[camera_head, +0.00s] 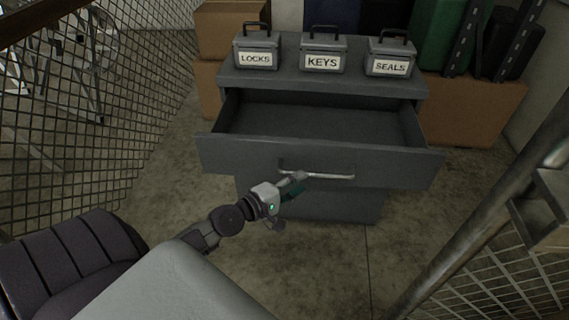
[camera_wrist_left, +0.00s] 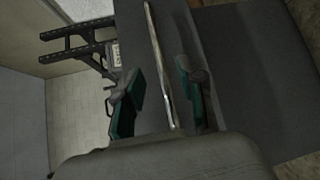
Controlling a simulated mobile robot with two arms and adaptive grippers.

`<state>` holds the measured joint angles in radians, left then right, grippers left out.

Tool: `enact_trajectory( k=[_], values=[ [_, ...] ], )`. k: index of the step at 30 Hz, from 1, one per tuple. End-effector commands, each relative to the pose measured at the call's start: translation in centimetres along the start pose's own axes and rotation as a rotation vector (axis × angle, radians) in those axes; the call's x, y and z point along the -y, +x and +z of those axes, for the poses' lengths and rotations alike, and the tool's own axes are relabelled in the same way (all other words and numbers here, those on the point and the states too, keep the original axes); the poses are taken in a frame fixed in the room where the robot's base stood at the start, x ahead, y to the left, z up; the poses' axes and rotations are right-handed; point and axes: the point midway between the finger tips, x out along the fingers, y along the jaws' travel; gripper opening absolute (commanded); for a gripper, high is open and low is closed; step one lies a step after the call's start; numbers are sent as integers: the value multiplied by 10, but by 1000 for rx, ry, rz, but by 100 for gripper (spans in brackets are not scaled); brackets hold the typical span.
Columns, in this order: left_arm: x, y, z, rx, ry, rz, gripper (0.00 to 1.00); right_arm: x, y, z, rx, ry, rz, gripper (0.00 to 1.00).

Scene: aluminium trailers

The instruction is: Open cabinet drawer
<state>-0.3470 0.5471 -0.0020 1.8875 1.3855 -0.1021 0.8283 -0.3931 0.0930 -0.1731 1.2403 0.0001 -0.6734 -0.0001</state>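The grey cabinet's top drawer (camera_head: 225,154) is pulled well out, and its inside looks empty. A pale metal bar handle (camera_head: 330,177) runs across the drawer's front. My left gripper (camera_head: 297,184) is at the left part of this handle. In the left wrist view the handle (camera_wrist_left: 156,50) passes between the two green-padded fingers of my left gripper (camera_wrist_left: 158,95). Gaps show between the fingers and the bar, so the gripper looks open around it. My right gripper is not in view.
Three grey boxes labelled LOCKS (camera_head: 256,59), KEYS (camera_head: 322,62) and SEALS (camera_head: 389,66) stand on the cabinet top. Cardboard boxes (camera_head: 475,110) stand behind. Wire mesh (camera_head: 110,120) bounds the left, and a metal post (camera_head: 480,220) stands at the right. Bare floor lies in front.

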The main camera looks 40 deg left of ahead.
Motion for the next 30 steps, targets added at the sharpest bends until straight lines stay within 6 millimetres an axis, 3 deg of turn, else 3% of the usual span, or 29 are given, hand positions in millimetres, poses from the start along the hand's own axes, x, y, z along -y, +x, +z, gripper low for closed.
enact_trajectory(
  k=[13,30],
  values=[
    [1,-47,0,-1,2,-3,39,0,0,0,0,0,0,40],
    [0,-50,0,0,0,0,39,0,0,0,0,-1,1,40]
  ],
)
